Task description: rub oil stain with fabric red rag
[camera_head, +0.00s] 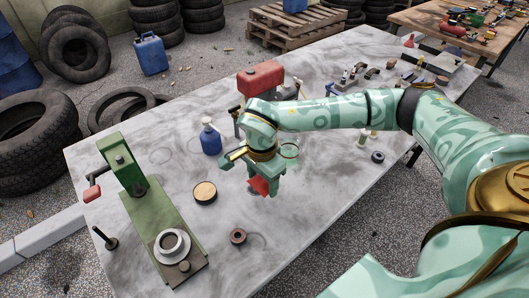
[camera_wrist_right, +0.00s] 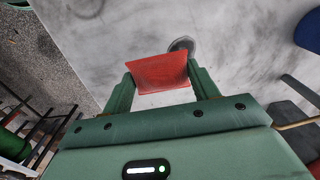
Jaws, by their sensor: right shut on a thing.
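My right gripper (camera_head: 264,184) is over the middle of the grey marbled table, pointing down, and is shut on the red rag (camera_head: 259,187). In the right wrist view the rag (camera_wrist_right: 158,72) spans between the two green fingers of the gripper (camera_wrist_right: 160,78). A dark round patch, likely the oil stain (camera_wrist_right: 181,44), shows on the table just beyond the rag and is partly covered by it. In the head view I cannot make out the stain clearly near the gripper. Whether the rag touches the table is hard to tell. My left gripper is not in view.
A blue bottle (camera_head: 211,138), a round tin (camera_head: 205,192) and a dark ring (camera_head: 238,236) stand left of the gripper. A green press (camera_head: 150,215) is at the table's left end. A red machine (camera_head: 260,78) stands behind. The table right of the gripper's front is clear.

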